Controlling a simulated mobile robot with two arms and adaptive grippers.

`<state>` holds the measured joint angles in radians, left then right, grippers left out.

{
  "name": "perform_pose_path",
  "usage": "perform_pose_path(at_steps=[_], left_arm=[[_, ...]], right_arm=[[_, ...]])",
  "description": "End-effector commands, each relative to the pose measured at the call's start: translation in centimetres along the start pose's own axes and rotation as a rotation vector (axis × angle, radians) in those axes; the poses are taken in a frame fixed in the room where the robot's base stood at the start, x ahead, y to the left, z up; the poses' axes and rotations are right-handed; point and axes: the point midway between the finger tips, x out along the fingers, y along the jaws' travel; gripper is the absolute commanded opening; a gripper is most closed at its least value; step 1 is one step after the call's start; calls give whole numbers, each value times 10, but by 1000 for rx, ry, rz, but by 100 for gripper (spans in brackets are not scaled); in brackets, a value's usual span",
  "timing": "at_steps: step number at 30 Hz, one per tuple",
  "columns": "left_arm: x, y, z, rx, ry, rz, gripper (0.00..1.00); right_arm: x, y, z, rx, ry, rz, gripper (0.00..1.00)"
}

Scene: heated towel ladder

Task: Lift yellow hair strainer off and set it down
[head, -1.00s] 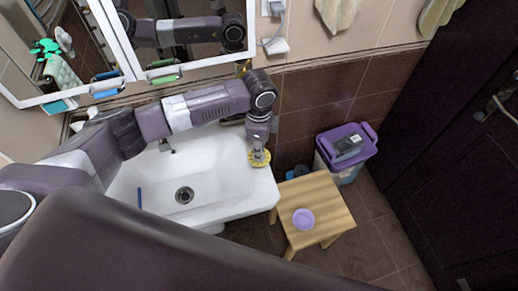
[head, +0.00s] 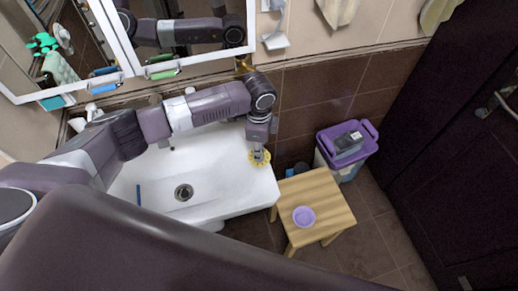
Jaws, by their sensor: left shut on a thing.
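The yellow hair strainer (head: 260,159) is a small round disc at the right end of the white sink (head: 225,187). My left gripper (head: 258,154) points down over it and is shut on it. The fingers partly cover the strainer. I cannot tell whether it touches the sink rim or hangs just above it. My right gripper is not in view.
A wooden stool (head: 325,200) with a purple bowl (head: 304,216) on it stands right of the sink. A purple-lidded bin (head: 347,145) with a dark object on top stands behind it. A blue stick (head: 139,195) lies in the sink. Mirror cabinets hang above.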

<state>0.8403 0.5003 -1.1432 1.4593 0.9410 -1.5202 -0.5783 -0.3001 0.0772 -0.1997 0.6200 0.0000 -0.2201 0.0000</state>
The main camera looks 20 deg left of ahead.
Motion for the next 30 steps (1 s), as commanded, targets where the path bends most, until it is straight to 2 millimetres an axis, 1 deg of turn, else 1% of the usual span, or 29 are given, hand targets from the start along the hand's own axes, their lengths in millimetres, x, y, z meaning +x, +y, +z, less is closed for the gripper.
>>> perform_pose_path(at_steps=[2, 3, 8, 9, 17, 20, 23, 30], left_arm=[[3, 0, 0, 0, 0, 0, 5], [3, 0, 0, 0, 0, 0, 19], [2, 0, 0, 0, 0, 0, 36], [2, 0, 0, 0, 0, 0, 38], [1, 0, 0, 0, 0, -1, 38], [-6, -1, 0, 1, 2, -2, 38], [-20, -2, -1, 1, 3, -4, 38], [-72, -1, -1, 1, 2, -4, 38]], right_arm=[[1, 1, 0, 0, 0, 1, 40], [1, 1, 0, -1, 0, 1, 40], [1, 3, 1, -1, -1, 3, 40], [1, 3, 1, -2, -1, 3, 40], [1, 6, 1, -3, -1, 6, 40], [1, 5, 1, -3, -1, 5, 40], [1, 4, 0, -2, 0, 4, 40], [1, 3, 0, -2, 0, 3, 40]])
